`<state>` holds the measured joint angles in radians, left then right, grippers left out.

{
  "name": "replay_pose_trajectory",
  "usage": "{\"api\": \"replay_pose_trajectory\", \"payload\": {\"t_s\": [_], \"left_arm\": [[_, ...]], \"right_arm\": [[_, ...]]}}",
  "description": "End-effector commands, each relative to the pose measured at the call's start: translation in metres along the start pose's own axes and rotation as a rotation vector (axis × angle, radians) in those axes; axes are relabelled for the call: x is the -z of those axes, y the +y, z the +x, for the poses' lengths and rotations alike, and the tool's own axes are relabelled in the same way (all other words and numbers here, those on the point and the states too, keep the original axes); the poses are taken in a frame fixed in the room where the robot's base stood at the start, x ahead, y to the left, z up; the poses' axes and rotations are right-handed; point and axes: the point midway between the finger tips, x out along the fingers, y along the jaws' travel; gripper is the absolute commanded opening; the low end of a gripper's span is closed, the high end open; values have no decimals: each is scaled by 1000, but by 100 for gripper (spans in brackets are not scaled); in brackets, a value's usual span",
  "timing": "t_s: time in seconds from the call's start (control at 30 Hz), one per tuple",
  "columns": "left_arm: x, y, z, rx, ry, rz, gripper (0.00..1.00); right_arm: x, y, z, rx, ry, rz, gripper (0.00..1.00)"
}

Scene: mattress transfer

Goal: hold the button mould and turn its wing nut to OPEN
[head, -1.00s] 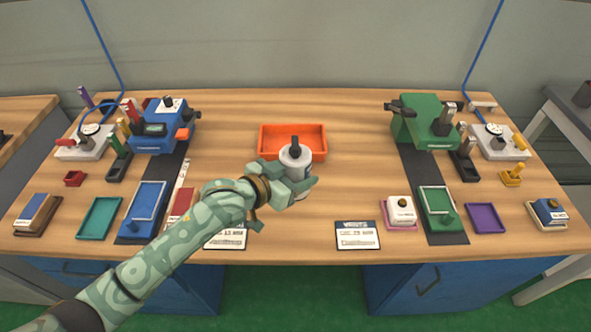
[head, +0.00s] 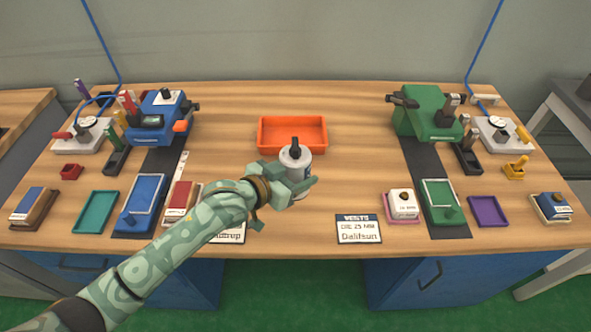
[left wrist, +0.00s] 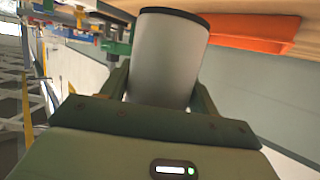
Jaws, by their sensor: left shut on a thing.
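The button mould (head: 299,159) is a pale grey cylinder with a black wing nut (head: 295,146) on top, near the middle of the table in the head view. My left gripper (head: 293,182) is shut on its side and holds it upright. In the left wrist view the mould (left wrist: 168,58) sits between the two fingers, with a dark rim at one end. The wing nut's OPEN mark cannot be made out. My right gripper is in neither view.
An orange tray (head: 292,148) stands just behind the mould. A blue machine (head: 160,122) is at the left, a green machine (head: 427,113) at the right. A white label card (head: 358,230) lies at the front.

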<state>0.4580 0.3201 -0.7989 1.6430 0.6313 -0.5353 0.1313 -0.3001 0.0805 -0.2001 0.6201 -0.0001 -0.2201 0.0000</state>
Motion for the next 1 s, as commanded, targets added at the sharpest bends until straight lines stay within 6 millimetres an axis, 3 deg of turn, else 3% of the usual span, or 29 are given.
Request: {"api": "replay_pose_trajectory", "payload": {"t_s": [1.0], "left_arm": [[-25, 0, 10, 0, 5, -1, 17]], "right_arm": [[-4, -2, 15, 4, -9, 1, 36]]}}
